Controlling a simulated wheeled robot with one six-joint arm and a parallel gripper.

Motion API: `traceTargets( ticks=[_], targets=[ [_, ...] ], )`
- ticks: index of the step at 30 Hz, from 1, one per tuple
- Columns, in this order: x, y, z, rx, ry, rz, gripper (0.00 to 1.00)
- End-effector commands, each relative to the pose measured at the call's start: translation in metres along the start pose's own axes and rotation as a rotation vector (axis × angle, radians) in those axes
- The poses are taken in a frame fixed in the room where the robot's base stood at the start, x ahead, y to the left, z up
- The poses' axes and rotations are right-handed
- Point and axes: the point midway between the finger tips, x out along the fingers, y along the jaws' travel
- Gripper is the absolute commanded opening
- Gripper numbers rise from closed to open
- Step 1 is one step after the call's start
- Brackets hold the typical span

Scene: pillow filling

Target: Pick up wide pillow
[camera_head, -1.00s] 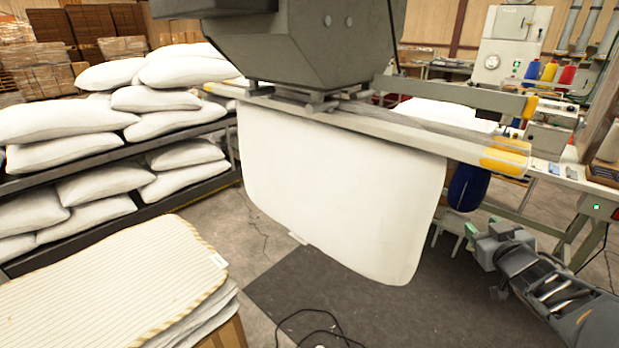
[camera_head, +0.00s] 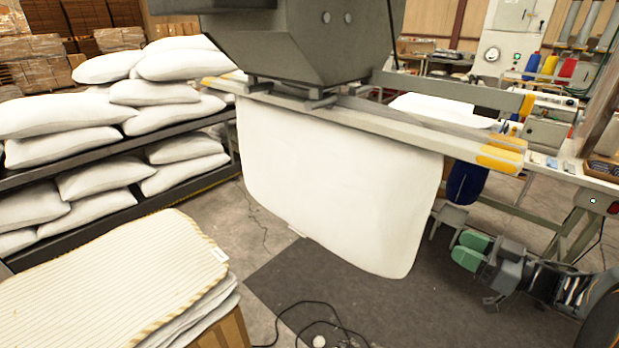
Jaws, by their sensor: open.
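A wide white pillow (camera_head: 335,185) hangs from the long clamp bar (camera_head: 400,133) of the grey filling machine, in the middle of the view. Its top edge is hidden at the bar and its lower edge hangs free above the dark mat. My gripper (camera_head: 470,250) is at the right, beside the pillow's lower right corner and apart from it. Its green finger pads face left, open, with nothing seen between them.
White pillows (camera_head: 70,118) are stacked on a dark rack (camera_head: 110,215) at left. Striped pillow covers (camera_head: 110,275) lie on a box at lower left. The grey machine head (camera_head: 300,45) overhangs the pillow. A sewing table (camera_head: 565,170) stands at right, and cables lie on the mat (camera_head: 385,315).

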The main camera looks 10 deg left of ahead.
Motion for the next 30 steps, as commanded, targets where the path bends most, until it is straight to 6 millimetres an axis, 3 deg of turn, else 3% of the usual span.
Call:
traceTargets(
  ticks=[18, 30],
  targets=[
    [0.075, 0.0, -0.001, 0.0, 0.0, -0.001, 0.47],
    [0.096, 0.0, 0.0, -0.001, 0.001, 0.001, 0.47]
  ],
)
